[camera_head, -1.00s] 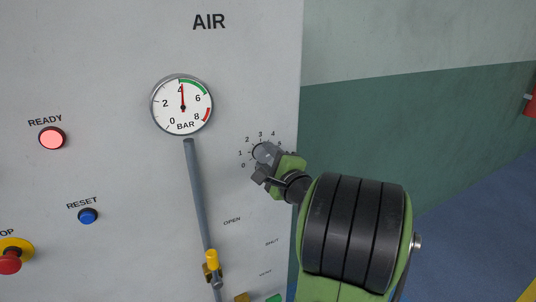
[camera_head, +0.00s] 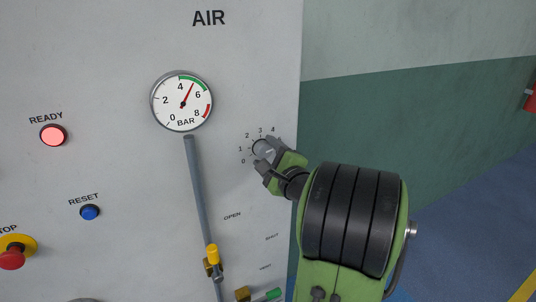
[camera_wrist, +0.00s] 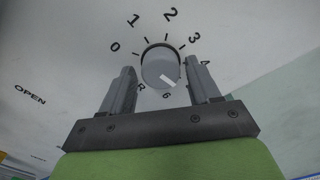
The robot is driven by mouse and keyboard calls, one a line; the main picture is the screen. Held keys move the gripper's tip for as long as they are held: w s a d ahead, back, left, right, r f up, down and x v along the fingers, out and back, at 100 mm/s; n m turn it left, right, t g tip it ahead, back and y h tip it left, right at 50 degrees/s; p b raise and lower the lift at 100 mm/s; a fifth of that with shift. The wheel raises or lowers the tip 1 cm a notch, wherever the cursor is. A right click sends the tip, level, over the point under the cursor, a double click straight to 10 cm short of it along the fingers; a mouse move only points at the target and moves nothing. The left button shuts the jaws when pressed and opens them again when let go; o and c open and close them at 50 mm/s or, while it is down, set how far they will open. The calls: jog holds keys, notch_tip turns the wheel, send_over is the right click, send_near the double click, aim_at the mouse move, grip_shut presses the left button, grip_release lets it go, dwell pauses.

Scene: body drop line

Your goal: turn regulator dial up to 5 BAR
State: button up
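The regulator dial (camera_head: 263,149) is a round grey knob on the panel's right side, ringed by printed numbers. In the wrist view the knob (camera_wrist: 158,66) shows a white mark pointing lower right, between the partly hidden 4 and the 6; the 5 is hidden. My gripper (camera_wrist: 159,64) has one finger on each side of the knob, with a visible gap at both sides, so it looks open around it. The head view shows my gripper (camera_head: 268,158) at the knob. The pressure gauge (camera_head: 182,101) has its red needle at about 5, between 4 and 6.
A grey pipe (camera_head: 197,190) runs down from the gauge to a yellow-handled valve (camera_head: 212,255). A lit READY lamp (camera_head: 53,135), a blue RESET button (camera_head: 90,212) and a red stop button (camera_head: 12,257) are at left. Free space lies right of the panel.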

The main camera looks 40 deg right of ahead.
jog(key=shift+o, duration=0.4)
jog(key=shift+s, duration=0.1)
jog(key=b+v, duration=0.4)
jog(key=v, duration=1.1)
jog(key=shift+s+a, duration=0.2)
jog(key=shift+s, duration=0.05)
jog(key=shift+w+r, duration=0.1)
